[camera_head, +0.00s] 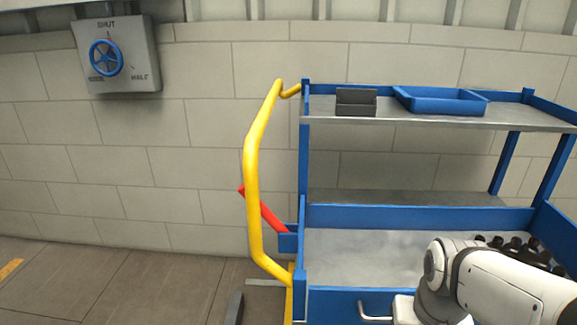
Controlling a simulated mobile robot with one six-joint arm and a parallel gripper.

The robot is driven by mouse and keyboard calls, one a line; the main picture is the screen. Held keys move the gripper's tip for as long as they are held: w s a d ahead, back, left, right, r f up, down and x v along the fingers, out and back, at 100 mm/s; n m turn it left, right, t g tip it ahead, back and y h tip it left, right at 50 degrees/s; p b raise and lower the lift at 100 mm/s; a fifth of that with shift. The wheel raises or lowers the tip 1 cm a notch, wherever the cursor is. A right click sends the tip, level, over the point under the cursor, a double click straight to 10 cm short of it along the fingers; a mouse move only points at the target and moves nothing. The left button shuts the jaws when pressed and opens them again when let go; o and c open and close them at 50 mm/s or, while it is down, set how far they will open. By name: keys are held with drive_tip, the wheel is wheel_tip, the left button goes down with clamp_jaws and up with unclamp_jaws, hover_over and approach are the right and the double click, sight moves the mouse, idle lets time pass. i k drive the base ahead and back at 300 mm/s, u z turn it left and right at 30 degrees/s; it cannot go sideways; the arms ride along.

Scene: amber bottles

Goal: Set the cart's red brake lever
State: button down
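The blue cart (370,217) stands to the right of the middle, with a grey upper shelf and a deep lower tray. Its yellow handle (251,165) bows out at the cart's left end. The red brake lever (273,219) sits behind the handle. It slants up to the left from a blue bracket (288,241), and its upper end shows just left of the yellow bar. Part of the lever is hidden by the handle. My white arm is at the lower right in front of the cart; my gripper is not in view.
A dark box (356,101) and a blue tray (440,101) are on the upper shelf. Several dark-capped bottles (515,246) stand in the lower tray at right. A grey wall box with a blue wheel (105,58) hangs at upper left.

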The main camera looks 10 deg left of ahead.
sight(266, 214)
drive_tip(key=z, duration=1.75)
drive_tip(key=k, duration=1.85)
drive_tip(key=u, duration=1.4)
drive_tip(key=i, duration=1)
